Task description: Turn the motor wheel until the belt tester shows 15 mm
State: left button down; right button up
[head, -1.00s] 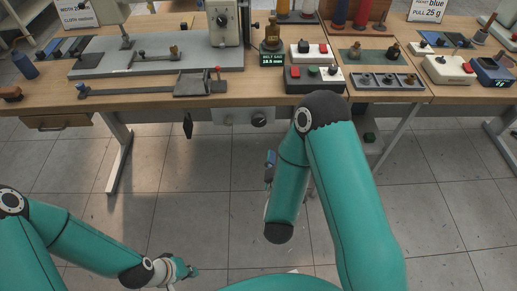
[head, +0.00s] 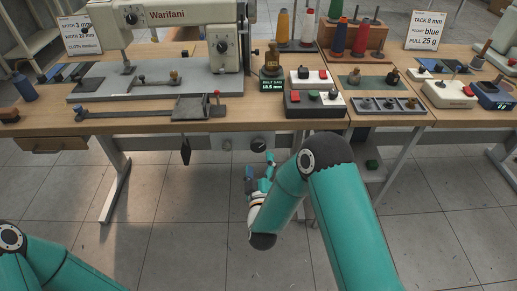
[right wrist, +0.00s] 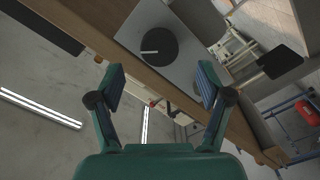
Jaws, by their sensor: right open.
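The motor wheel (head: 258,145) is a dark round knob on a light plate under the sewing table. In the right wrist view the wheel (right wrist: 158,47) is a black disc with a white mark, ahead of the fingers and above the gap between them. My right gripper (head: 259,168) is open and empty, just below the wheel and apart from it; its spread fingers (right wrist: 160,88) show in the wrist view. The belt tester (head: 271,86) stands on the table, its small green display reading about 18.5 mm. My left gripper is out of view.
The wooden table edge (head: 200,126) runs above the wheel. A dark pedal-like lever (head: 185,150) hangs left of it. The sewing machine (head: 185,30) and a button box (head: 314,104) are on top. The floor below is clear.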

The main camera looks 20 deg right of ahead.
aim_at(258, 149)
jog(key=x, duration=0.6)
jog(key=shift+w+f, duration=0.1)
jog(key=shift+w, duration=0.1)
jog(key=c, duration=1.2)
jog(key=shift+o, duration=0.2)
jog(key=shift+f+m+b, duration=0.2)
jog(key=shift+m+b, duration=0.5)
jog(key=shift+b, duration=0.45)
jog(key=m+b, duration=1.5)
jog(key=b, duration=0.3)
jog(key=shift+a+f+b, duration=0.15)
jog(key=shift+b, duration=0.15)
jog(key=shift+m+b, duration=1.2)
jog(key=shift+r, duration=0.2)
